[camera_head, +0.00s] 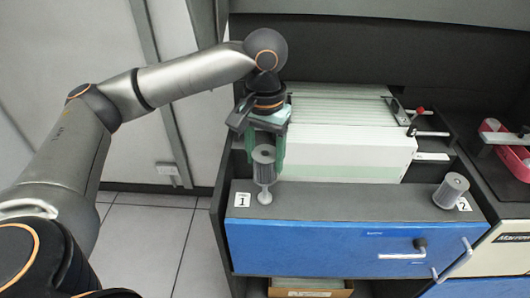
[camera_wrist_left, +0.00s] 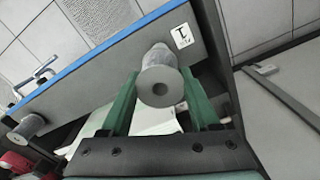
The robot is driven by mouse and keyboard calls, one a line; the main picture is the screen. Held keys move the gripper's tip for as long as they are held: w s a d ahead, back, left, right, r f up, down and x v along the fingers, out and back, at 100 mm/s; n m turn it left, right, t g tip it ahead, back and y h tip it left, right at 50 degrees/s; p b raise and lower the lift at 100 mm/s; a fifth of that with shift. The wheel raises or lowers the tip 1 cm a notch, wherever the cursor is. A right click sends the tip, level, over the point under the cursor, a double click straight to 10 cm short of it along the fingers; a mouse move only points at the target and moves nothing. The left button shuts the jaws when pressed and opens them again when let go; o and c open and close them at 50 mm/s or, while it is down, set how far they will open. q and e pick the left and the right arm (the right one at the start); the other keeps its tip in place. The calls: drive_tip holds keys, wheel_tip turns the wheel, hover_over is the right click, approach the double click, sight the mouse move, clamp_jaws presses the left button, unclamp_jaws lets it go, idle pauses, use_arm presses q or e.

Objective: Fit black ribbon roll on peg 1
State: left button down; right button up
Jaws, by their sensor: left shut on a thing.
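A dark grey ribbon roll (camera_head: 263,167) stands upright between the green fingers of my left gripper (camera_head: 265,150), which is shut on it. The roll also shows in the left wrist view (camera_wrist_left: 159,84), with the hole in its end facing the camera. Peg 1 (camera_head: 265,197) is a light grey peg directly below the roll, beside the label "1" (camera_head: 243,200). The roll looks lined up with the peg. I cannot tell how far it sits over the peg, because the roll hides the peg's top. My right gripper is not in view.
A second grey roll (camera_head: 451,190) stands by label "2" (camera_head: 463,204) at the right end of the grey ledge (camera_head: 350,205). A tray of pale cards (camera_head: 340,150) lies behind the ledge, close to my gripper. The ledge's middle is clear.

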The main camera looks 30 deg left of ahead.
sight(265, 178)
use_arm(q)
drive_tip(key=shift+f, duration=3.3)
idle(1.3)
drive_tip(key=shift+c, duration=0.2)
unclamp_jaws()
wheel_tip(265, 178, up, 12)
drive_tip(key=shift+r, duration=0.2)
idle(0.3)
